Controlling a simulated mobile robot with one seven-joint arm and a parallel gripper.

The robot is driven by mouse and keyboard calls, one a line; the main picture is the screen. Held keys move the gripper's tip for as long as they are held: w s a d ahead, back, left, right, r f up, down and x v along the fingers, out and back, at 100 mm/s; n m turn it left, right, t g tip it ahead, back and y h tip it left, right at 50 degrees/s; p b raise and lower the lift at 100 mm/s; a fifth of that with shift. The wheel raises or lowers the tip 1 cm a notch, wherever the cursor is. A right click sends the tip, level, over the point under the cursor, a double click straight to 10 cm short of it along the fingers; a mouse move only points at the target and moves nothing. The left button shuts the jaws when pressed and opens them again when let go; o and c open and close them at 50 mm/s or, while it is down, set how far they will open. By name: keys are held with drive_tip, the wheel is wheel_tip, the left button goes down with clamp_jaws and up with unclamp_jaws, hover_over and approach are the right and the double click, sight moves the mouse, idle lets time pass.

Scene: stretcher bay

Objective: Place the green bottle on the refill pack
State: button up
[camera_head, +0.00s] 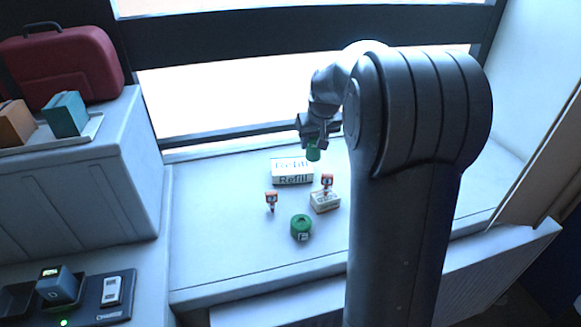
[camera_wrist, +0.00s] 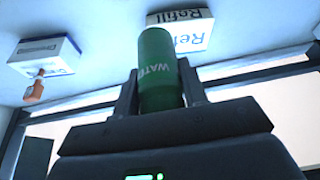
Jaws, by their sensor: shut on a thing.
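A green bottle (camera_wrist: 160,65) marked "WATER" is between the two fingers of my gripper (camera_wrist: 158,82) in the wrist view, and the gripper is shut on it. In the head view the bottle (camera_head: 313,154) hangs below my gripper (camera_head: 316,140), partly hidden by it. The refill pack (camera_head: 292,172), a white box marked "Refill", lies on the pale surface just left of and nearer than the bottle. In the wrist view the refill pack (camera_wrist: 190,38) is partly behind the bottle. I cannot tell whether they touch.
A small box (camera_head: 325,203) with an orange-and-white item (camera_head: 327,182) on or by it stands right of the pack. Another such item (camera_head: 271,200) and a green container (camera_head: 301,229) stand nearer. A red case (camera_head: 62,65) sits at left. The surface's left part is clear.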

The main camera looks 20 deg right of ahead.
drive_tip(key=w+d+r, duration=0.1)
drive_tip(key=w+d, duration=0.2)
drive_tip(key=d, duration=0.2)
hover_over(292, 165)
wheel_tip(292, 165, down, 7)
drive_tip(key=shift+f, duration=1.8)
drive_tip(key=shift+f, duration=0.1)
drive_tip(key=o, duration=1.1)
